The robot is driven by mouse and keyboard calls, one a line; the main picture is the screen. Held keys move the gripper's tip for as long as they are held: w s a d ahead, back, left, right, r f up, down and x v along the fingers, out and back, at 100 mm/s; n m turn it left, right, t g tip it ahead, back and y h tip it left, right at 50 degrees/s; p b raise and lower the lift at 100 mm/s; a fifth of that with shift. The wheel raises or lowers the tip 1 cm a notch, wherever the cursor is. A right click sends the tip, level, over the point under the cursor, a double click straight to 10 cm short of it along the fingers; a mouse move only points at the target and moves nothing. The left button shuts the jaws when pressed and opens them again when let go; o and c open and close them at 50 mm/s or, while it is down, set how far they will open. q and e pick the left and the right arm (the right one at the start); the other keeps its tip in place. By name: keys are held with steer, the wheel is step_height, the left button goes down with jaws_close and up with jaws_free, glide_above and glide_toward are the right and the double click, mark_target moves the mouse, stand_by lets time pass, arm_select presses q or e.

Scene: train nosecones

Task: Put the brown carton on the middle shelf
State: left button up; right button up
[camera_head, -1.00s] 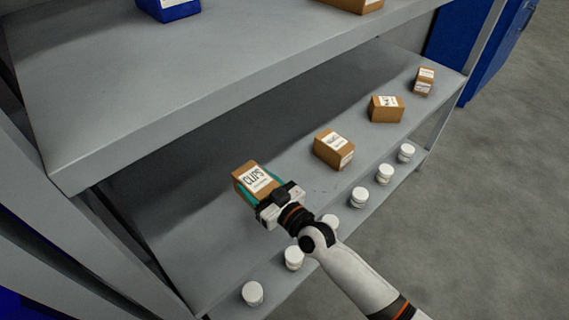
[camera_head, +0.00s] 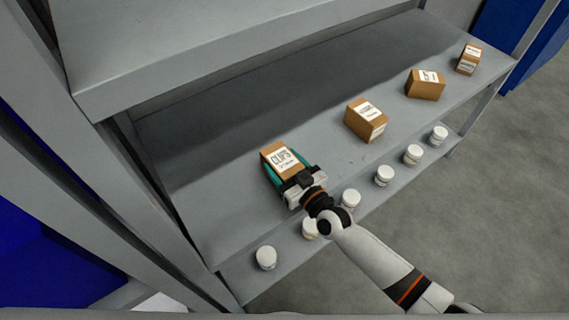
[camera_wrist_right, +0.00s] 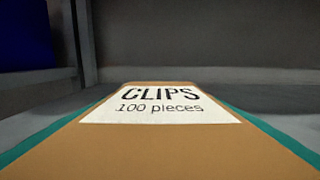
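A brown carton (camera_head: 280,158) with a white label reading CLIPS is at the left part of the grey shelf (camera_head: 240,205) in the head view. My right gripper (camera_head: 288,168) has its teal fingers along both sides of this carton. In the right wrist view the carton (camera_wrist_right: 160,140) fills the lower middle, label up, with a teal finger against each side. Whether the carton touches the shelf or hangs just above it is hard to tell. My left gripper is not in view.
More brown cartons (camera_head: 366,120) (camera_head: 425,84) (camera_head: 467,59) stand along the same shelf to the right. Several white jars (camera_head: 384,176) line a lower shelf in front. A higher shelf (camera_head: 180,70) overhangs at the back, and a grey upright (camera_head: 75,150) stands at the left.

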steer(key=shift+o, duration=1.3)
steer(key=shift+r, duration=0.2)
steer(key=v, duration=1.2)
